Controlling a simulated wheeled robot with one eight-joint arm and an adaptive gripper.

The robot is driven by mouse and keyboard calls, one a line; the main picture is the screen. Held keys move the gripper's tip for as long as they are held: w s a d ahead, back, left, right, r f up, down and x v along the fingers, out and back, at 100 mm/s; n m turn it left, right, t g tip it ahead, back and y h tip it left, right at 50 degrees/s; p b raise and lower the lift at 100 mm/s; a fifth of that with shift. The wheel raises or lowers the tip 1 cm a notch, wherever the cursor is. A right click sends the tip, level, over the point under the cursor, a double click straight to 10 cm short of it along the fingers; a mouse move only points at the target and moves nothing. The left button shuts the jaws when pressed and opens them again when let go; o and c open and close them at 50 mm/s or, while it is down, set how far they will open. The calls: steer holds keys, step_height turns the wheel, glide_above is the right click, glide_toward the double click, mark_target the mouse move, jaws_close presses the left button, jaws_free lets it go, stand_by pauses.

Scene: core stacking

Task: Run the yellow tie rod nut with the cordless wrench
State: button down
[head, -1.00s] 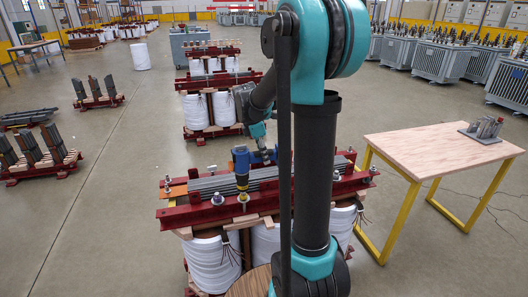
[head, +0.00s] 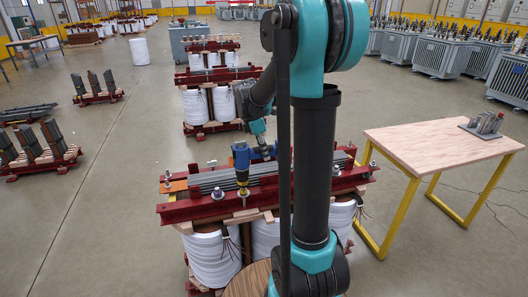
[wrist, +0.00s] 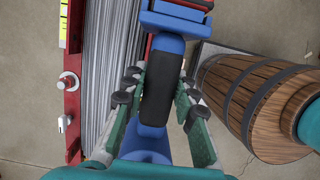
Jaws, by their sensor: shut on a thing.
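The blue cordless wrench (head: 241,156) stands upright over the front red beam of the core, nose down. It has a yellow section (head: 242,179) low on its body. I cannot tell a yellow nut from the tool's own yellow part, nor whether the socket sits on a nut. My gripper (wrist: 158,92) is shut on the wrench's black handle (wrist: 157,98) in the wrist view, fingers on both sides. In the head view my arm partly hides the gripper. A tie rod end with a nut (head: 218,193) shows on the front beam, left of the wrench.
The core's grey laminations (head: 212,181) lie between red beams (head: 182,211) above white coils (head: 211,258). More rod ends stand along the beams. A wooden barrel (wrist: 262,100) is beside the core. A wooden table (head: 430,150) stands at right.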

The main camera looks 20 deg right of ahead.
steer(key=shift+a+x, duration=0.25)
steer(key=shift+x, duration=0.8)
steer(key=shift+a+x, duration=0.25)
steer(key=shift+x, duration=0.85)
stand_by(4.4)
